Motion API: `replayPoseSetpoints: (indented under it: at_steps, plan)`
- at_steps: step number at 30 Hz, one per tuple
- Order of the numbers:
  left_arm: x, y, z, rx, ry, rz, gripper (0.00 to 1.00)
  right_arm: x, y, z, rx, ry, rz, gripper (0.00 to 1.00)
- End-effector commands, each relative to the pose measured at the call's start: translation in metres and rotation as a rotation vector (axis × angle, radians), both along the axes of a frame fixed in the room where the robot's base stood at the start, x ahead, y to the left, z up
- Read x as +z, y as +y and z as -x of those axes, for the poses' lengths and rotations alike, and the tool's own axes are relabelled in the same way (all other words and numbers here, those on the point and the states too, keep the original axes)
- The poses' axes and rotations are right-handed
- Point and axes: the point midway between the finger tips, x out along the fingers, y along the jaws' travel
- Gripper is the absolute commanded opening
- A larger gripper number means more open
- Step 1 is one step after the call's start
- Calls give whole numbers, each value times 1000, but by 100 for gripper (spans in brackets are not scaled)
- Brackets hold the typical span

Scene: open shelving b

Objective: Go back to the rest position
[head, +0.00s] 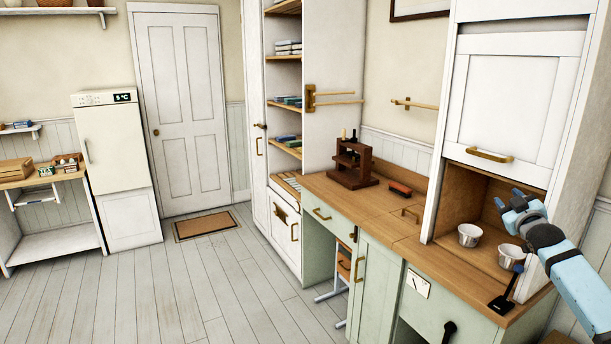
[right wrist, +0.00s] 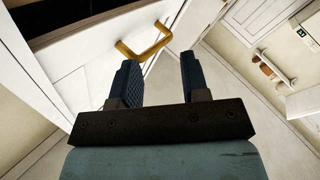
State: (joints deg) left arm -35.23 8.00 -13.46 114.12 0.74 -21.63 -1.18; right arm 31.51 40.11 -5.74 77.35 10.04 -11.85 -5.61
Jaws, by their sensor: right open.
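My right gripper (head: 507,198) is at the right of the head view, on my light blue arm, in front of the open cupboard compartment. In the right wrist view its two dark fingers (right wrist: 158,80) stand apart with nothing between them. A brass handle (right wrist: 146,42) on a white panel shows beyond the fingertips there, apart from them as far as I can tell. My left gripper is in neither view.
The raised white cupboard door (head: 512,95) has a brass handle (head: 490,154). Two metal cups (head: 469,235) (head: 510,256) stand below my gripper. A wooden press (head: 352,168) stands on the counter (head: 375,205).

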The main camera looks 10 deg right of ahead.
Motion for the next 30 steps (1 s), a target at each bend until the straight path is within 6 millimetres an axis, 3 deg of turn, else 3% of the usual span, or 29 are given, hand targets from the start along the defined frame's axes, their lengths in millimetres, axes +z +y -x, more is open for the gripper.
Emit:
replayPoseSetpoints:
  at_steps: [4, 11, 17, 23, 27, 30]
  plan:
    - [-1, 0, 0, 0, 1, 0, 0, -25, -21, 4, -147, 148, 40, 42]
    - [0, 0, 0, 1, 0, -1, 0, -108, 44, 21, -48, 222, 11, 42]
    - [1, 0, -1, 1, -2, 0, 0, -194, 112, 57, 42, 310, -32, 42]
    - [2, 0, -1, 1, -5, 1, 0, -292, 202, 131, 148, 427, -119, 42]
    - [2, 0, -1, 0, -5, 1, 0, -348, 264, 199, 211, 507, -202, 42]
    - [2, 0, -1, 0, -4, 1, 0, -378, 307, 255, 249, 564, -273, 42]
